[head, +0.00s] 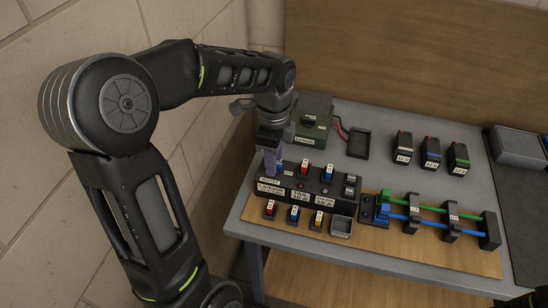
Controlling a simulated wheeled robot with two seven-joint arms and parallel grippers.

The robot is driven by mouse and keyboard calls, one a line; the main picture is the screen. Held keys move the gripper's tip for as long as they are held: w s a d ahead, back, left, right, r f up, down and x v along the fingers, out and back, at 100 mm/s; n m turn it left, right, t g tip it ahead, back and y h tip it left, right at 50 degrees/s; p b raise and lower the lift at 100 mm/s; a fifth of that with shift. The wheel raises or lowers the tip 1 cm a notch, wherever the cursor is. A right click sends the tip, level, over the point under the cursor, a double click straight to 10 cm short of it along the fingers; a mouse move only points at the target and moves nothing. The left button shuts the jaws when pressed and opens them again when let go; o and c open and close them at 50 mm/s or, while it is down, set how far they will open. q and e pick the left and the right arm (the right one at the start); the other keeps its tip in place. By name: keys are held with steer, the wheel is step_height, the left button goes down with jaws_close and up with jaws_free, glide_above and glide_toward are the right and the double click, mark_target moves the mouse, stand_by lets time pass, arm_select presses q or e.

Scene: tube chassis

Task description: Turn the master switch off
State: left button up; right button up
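A black switch panel (337,190) with white labels stands at the left of the grey table. The label at its left end (268,180) seems to read "MASTER". My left gripper (271,168) points down over that left end, right at the master switch's place. Its fingers cover the master switch, so I cannot tell the switch's position or whether the fingers touch it. The finger gap is too small to read. A red block (304,167) and a blue block (328,172) sit on the panel to the right of the gripper. My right gripper is out of view.
Red, blue and yellow blocks (294,214) and a small grey tray (341,228) lie in front of the panel. Green and blue tubes (427,221) run through black holders to its right. A green box (312,129) stands close behind the gripper. A brick wall is at left.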

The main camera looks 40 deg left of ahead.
arm_select(q)
steer(key=shift+r+b, duration=0.45)
steer(key=shift+r, duration=3.45)
